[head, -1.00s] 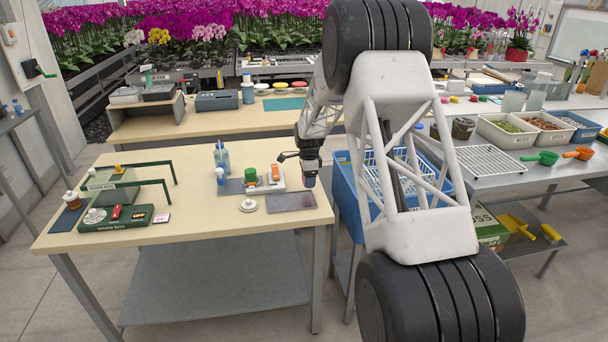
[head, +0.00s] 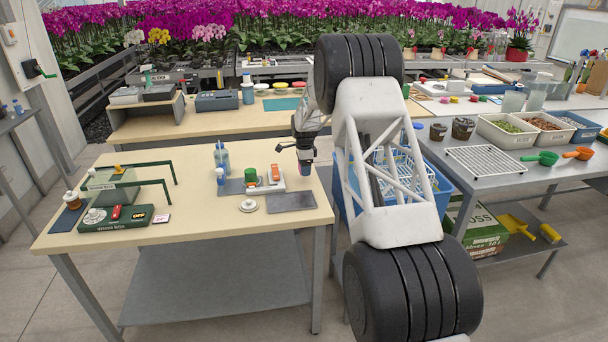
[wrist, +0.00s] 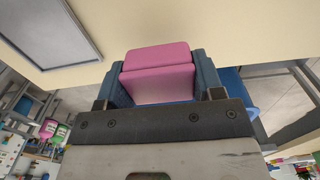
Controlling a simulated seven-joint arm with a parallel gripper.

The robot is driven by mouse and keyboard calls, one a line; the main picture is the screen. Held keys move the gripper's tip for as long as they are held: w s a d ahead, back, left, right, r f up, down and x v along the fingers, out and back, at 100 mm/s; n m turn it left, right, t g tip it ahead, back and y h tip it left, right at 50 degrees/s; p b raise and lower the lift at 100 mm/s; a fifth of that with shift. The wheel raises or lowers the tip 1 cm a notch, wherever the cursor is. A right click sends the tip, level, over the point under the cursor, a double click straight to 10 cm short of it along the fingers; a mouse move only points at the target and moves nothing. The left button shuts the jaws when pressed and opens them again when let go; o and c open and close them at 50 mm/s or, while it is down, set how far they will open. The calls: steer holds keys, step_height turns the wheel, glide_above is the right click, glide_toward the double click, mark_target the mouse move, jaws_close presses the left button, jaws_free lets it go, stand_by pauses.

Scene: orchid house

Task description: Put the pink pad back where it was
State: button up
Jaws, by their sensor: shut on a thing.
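The pink pad (wrist: 158,75) is held between the two blue fingers of my gripper (wrist: 160,85) in the wrist view. It looks like two stacked pink layers or faces. In the head view my gripper (head: 304,172) points down over the right back part of the wooden table (head: 190,232), above and behind the grey tray (head: 291,202). The pad is small and hardly visible there. The tray is empty, and a corner of it shows in the wrist view (wrist: 48,32), apart from the pad.
Left of my gripper stand an orange item (head: 275,172) on a white device, a green cup (head: 250,176), a white lid-like disc (head: 248,205) and bottles (head: 221,157). A blue crate (head: 346,195) is just off the table's right edge. The table's front middle is clear.

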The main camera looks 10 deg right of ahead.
mark_target(304, 179)
stand_by(0.3)
steer(key=shift+w, duration=0.45)
steer(key=shift+f, duration=1.8)
steer(key=shift+f, duration=0.15)
steer(key=o, duration=0.9)
step_height(304, 179, up, 12)
steer(key=shift+r, duration=0.2)
